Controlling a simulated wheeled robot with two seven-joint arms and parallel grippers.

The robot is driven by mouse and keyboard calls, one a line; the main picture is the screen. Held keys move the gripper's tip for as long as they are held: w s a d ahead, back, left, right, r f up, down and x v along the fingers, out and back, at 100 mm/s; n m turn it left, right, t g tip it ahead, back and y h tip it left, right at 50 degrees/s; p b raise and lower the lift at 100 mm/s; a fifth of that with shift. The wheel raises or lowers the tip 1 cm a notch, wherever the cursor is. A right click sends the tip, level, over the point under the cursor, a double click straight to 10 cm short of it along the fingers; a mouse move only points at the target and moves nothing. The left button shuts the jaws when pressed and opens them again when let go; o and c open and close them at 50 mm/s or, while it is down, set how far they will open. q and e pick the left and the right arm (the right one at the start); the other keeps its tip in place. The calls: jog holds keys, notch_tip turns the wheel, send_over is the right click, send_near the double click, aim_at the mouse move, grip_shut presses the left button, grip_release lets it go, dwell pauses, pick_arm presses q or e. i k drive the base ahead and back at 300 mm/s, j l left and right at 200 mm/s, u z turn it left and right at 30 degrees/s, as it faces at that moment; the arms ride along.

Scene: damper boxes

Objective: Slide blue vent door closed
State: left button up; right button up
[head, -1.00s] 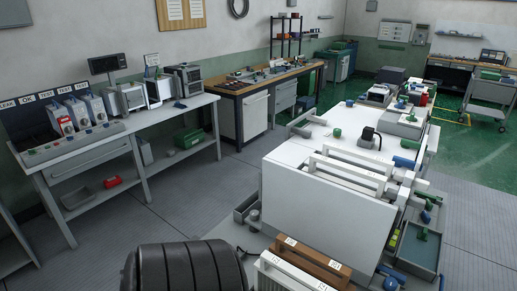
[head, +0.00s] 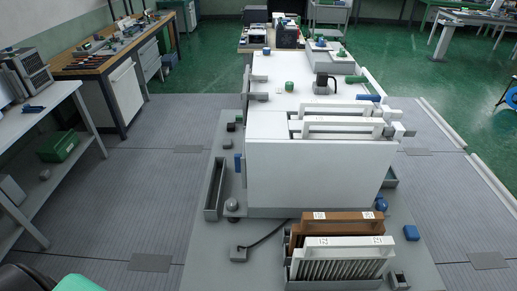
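A large white box unit (head: 315,180) stands in the middle of the head view on a grey base. Small blue parts sit around it: a blue handle (head: 238,163) on its left side, a blue piece (head: 369,97) at the upper right, a blue knob (head: 382,203) at the lower right and a blue block (head: 411,232) on the base. I cannot tell which of these, if any, belongs to the blue vent door, or whether that door is open. Neither of my grippers is in view.
Slotted white (head: 340,262) and brown (head: 337,226) filter-like panels stand in front of the box. A narrow grey tray (head: 215,186) lies to its left. A workbench (head: 112,58) and a white table (head: 40,115) line the left. Grey floor is clear on both sides.

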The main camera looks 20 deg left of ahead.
aim_at(237, 157)
jog(key=k+j+u, duration=0.1)
jog(key=j, duration=0.55)
jog(key=k+j+u, duration=0.1)
jog(key=j, duration=0.55)
